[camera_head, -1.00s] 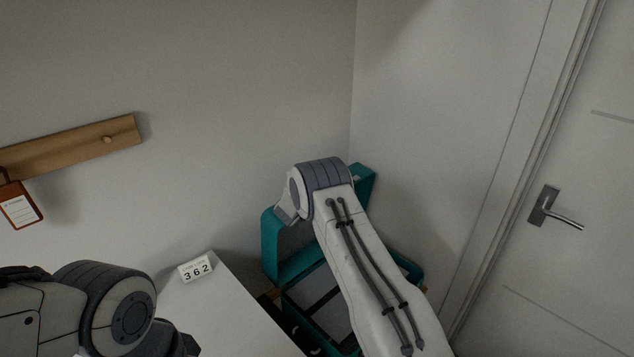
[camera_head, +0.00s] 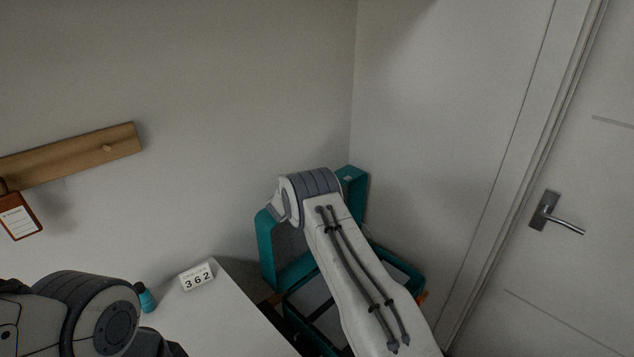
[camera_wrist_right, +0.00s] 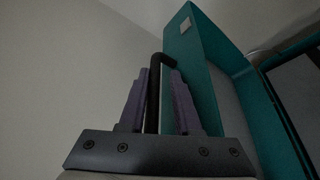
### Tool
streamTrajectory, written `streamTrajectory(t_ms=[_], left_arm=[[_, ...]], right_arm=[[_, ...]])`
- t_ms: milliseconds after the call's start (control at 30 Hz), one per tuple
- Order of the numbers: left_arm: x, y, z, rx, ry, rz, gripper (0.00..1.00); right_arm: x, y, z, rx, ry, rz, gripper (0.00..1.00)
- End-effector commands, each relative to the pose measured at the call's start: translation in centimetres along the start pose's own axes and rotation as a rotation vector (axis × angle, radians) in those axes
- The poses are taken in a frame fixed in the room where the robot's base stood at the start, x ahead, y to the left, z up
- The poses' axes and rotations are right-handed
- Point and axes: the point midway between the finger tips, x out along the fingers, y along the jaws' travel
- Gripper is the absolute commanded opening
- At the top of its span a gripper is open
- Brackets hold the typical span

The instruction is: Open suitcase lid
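A teal suitcase stands in the corner in the head view. Its lid (camera_head: 267,250) is raised steeply above the open base (camera_head: 398,268), whose dark straps show inside. My right arm reaches across the suitcase and hides part of it and my right gripper. In the right wrist view my right gripper (camera_wrist_right: 159,95) has its two purple fingers apart on either side of a black handle (camera_wrist_right: 153,95). The handle is near the left finger, with a gap to the right one. The teal lid (camera_wrist_right: 190,75) rises just beyond. My left gripper is out of view; its arm shows lower left.
A white tabletop (camera_head: 220,320) lies left of the suitcase, with a "362" sign (camera_head: 197,277) and a blue bottle (camera_head: 146,298). Walls close in behind the suitcase. A door with a lever handle (camera_head: 557,213) is at right. A wooden peg rail (camera_head: 80,153) hangs at left.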

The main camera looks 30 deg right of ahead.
Motion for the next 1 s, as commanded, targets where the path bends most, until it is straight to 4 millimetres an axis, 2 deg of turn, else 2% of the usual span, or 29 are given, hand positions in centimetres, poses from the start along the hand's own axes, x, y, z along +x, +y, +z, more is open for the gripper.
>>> streamTrajectory(t_ms=[233,367,467,800,1000], left_arm=[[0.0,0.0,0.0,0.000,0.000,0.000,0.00],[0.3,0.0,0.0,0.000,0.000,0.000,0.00],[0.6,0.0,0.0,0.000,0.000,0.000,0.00],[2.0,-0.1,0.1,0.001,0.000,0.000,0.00],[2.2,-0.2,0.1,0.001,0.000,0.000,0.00]], right_arm=[[-0.2,0.1,-0.2,0.000,0.003,0.001,0.30],[-1.0,0.1,-0.3,0.000,0.004,0.000,0.30],[-2.3,0.0,-0.3,-0.001,0.005,0.001,0.30],[-8.5,0.0,-0.2,0.001,0.003,0.002,0.30],[-10.3,0.1,-0.1,0.001,0.001,0.002,0.30]])
